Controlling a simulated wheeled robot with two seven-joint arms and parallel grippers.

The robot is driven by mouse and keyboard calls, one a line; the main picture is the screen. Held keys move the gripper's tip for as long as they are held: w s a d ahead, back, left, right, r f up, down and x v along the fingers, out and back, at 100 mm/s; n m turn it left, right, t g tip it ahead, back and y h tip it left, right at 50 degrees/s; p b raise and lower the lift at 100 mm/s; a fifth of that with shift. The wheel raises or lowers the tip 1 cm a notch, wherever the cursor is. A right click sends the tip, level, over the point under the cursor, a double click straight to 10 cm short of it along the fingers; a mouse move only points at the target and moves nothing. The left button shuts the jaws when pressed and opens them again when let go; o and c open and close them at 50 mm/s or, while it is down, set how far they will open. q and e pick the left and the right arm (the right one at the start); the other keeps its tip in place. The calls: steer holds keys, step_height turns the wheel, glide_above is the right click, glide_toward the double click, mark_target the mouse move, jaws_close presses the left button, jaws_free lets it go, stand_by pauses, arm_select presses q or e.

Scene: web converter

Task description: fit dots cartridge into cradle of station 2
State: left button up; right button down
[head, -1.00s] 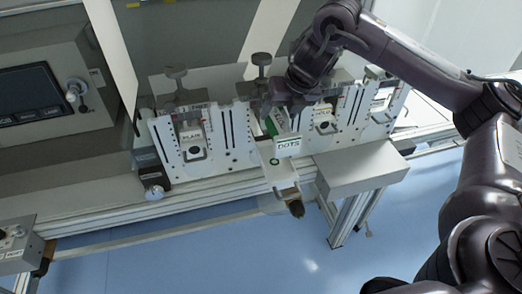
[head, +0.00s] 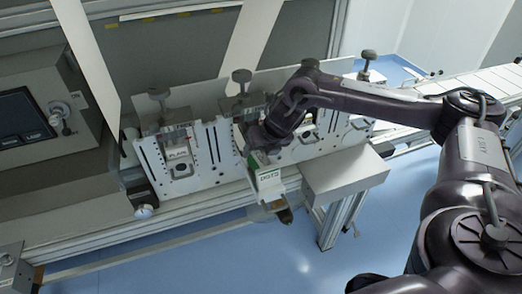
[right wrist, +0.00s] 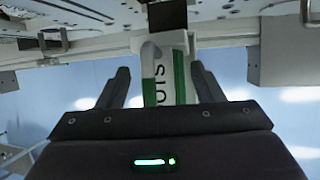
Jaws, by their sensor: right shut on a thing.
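The dots cartridge (head: 268,178) is a white and green block with a DOTS label, in front of the white station panels in the head view. My right gripper (head: 258,148) is shut on it, at its upper end. In the right wrist view the cartridge (right wrist: 165,75) stands between the fingers of the gripper (right wrist: 160,85), its label upside down. A panel to the left holds a PLAIN cartridge (head: 178,156). The cradle behind my right gripper is mostly hidden, and no station number is legible. My left gripper is not in view.
A grey box (head: 345,175) juts out just right of the held cartridge. Black knobs (head: 241,77) stand above the panels. A machine with a screen (head: 25,115) is at the left. The space below the rail, over the blue floor, is open.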

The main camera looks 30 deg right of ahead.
steer(key=c, duration=0.7)
jaws_free()
steer(key=shift+s+f, duration=0.35)
steer(key=shift+f, duration=0.3)
steer(key=o, duration=0.3)
steer(key=shift+w+d, duration=0.1)
steer(key=shift+w, duration=0.2)
steer(key=shift+s+r, duration=0.15)
steer(key=shift+r, duration=0.35)
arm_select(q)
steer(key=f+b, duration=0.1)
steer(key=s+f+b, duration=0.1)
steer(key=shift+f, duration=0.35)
arm_select(e)
steer(key=v, duration=1.1)
steer(key=shift+r, duration=0.3)
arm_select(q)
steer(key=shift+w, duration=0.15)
